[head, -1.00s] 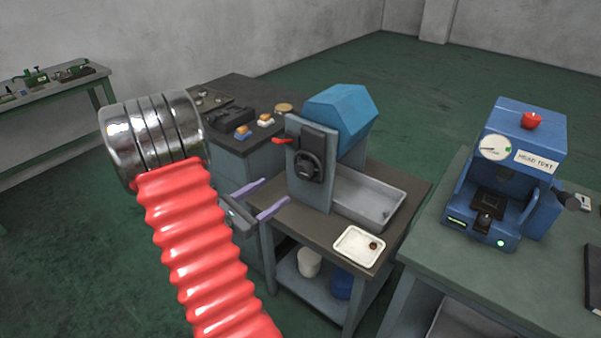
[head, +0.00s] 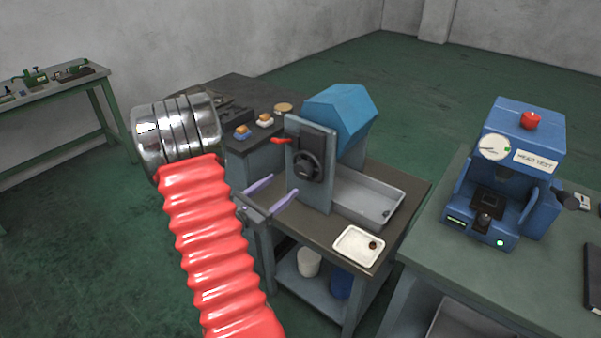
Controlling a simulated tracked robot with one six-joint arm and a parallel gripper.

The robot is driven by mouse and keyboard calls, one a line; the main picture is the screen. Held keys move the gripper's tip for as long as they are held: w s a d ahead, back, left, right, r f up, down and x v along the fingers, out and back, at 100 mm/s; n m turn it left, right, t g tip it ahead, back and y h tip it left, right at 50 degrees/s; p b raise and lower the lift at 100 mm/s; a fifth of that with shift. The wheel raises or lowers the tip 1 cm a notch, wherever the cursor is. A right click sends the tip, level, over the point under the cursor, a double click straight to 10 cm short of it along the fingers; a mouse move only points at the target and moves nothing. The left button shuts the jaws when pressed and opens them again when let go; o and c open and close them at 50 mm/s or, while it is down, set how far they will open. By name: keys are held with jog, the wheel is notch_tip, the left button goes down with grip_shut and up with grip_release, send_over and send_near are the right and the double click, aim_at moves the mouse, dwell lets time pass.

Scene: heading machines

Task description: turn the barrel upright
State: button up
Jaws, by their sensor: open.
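The blue faceted barrel (head: 340,112) sits behind a grey upright plate on the machine, its long side lying roughly horizontal and tilted toward the back right. On the plate's front are a round black hub (head: 307,165) and a red handle (head: 283,140) pointing left. My gripper (head: 284,185) is open and empty, with two purple fingers pointing at the lower left side of the plate. It is in front of and below the red handle, apart from it as far as I can tell. Whether the fingertips touch the plate is unclear.
A grey tray (head: 372,200) lies below the barrel and a white tray (head: 345,250) at the dark bench's front edge. A side bench holds blocks (head: 265,120). A blue head tester (head: 510,170) stands on the right table. Green floor is open behind.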

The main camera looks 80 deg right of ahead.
aim_at(300, 172)
jog(key=x, duration=1)
jog(key=shift+s+d, duration=0.1)
jog(key=shift+d, duration=0.1)
jog(key=c, duration=1)
